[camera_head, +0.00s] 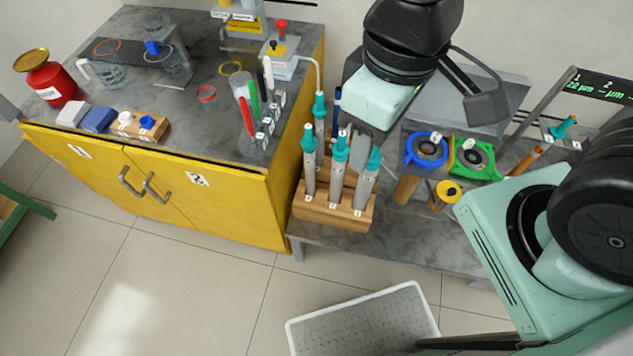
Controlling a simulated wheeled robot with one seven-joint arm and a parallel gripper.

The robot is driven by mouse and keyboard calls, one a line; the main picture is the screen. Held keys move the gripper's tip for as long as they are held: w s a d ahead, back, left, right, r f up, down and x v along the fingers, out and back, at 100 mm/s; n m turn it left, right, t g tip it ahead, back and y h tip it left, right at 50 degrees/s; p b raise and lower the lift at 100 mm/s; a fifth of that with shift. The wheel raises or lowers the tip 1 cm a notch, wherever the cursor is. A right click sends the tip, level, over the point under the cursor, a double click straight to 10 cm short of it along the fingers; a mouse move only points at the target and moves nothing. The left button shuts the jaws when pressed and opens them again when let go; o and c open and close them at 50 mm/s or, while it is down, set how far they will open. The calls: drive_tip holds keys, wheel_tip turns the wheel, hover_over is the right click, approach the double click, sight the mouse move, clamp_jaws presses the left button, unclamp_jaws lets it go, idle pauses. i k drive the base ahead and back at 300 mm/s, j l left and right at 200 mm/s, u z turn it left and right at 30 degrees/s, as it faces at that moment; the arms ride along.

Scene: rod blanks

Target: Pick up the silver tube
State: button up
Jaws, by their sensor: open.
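Three silver-grey tubes with teal tops stand in a wooden rack (300,207) on the grey bench. They are a left tube (310,172), a middle tube (337,182) and a right tube (363,190). They look alike, so I cannot tell which one the task names. A grey rounded shape (361,144) behind them is partly hidden. My gripper (425,88), at the end of my black and mint arm, is above and right of the rack, apart from the tubes. It is open, with no tube in it; my wrist partly hides its fingers.
A yellow cabinet (225,212) at left carries beakers, a red can (52,85) and upright coloured pens. Blue (426,149) and green (473,157) ring fixtures stand right of the rack. A white-rimmed bin (352,304) is on the floor. My arm covers the right side.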

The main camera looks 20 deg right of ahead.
sight(340, 149)
drive_tip(key=k, duration=0.6)
drive_tip(key=z, duration=1.1)
